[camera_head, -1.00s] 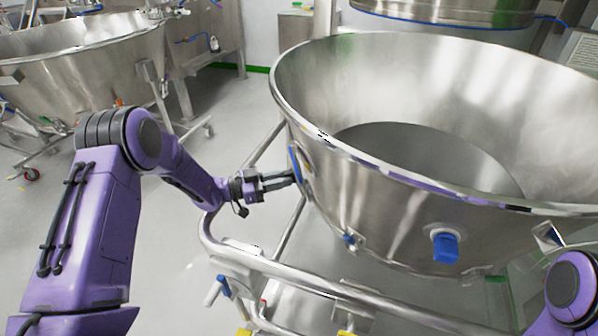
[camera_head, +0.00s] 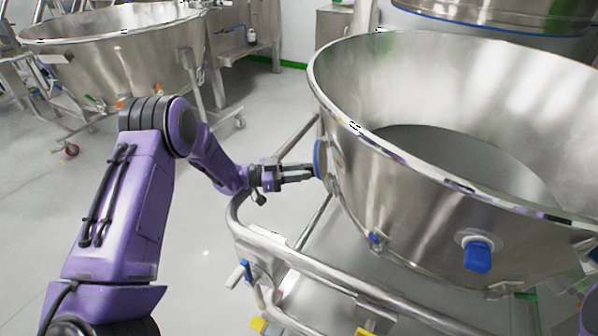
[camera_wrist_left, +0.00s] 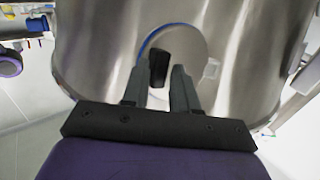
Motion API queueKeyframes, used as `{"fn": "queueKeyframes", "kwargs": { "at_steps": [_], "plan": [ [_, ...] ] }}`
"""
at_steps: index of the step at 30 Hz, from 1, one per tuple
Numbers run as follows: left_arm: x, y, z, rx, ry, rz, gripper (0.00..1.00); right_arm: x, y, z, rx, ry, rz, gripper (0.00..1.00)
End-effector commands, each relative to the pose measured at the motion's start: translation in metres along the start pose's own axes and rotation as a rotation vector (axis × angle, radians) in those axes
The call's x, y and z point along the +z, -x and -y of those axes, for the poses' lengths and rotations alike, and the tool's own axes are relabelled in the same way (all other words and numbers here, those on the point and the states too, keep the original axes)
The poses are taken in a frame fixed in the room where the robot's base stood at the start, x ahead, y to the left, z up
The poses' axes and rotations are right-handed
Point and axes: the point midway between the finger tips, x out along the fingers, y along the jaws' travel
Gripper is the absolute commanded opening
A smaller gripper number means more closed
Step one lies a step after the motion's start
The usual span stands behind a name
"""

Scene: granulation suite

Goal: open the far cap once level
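The far cap (camera_head: 320,158) is a round cover with a blue edge on the left side of the large steel bowl (camera_head: 400,190). In the left wrist view the cap (camera_wrist_left: 190,45) is a grey disc with a blue arc at its upper left and a black knob (camera_wrist_left: 160,68). My left gripper (camera_head: 311,173) is level with the cap's lower part. Its fingers (camera_wrist_left: 159,80) are apart, with the knob showing in line with the gap. Contact with the knob cannot be told. My right gripper is out of view.
The bowl stands in a tubular steel frame (camera_head: 300,262) that runs below my left forearm. A blue fitting (camera_head: 477,256) sticks out of the bowl's front. A second steel vessel (camera_head: 120,60) stands back left. The floor (camera_head: 215,262) between is clear.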

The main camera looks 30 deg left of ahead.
Motion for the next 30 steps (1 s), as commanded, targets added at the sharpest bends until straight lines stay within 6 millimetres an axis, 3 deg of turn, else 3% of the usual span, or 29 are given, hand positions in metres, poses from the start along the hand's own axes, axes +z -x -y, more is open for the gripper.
{"fn": "queueKeyframes", "kwargs": {
  "at_steps": [1, 2, 17, 22, 30],
  "plan": [
    [-0.011, -0.002, 0.008, -0.017, -0.01, -0.025, 0.41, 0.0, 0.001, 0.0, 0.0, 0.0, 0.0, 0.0],
    [-0.011, -0.001, 0.008, -0.018, -0.01, -0.025, 0.45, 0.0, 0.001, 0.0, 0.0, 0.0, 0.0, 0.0],
    [-0.012, -0.001, 0.006, -0.015, -0.011, -0.016, 0.45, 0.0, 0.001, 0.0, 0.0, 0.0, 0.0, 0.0],
    [-0.048, 0.0, 0.008, -0.017, -0.017, -0.026, 0.45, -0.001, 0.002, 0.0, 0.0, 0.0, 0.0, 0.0],
    [-0.11, 0.012, -0.046, -0.016, -0.012, -0.024, 0.45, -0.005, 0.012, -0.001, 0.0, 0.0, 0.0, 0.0]
  ]
}}
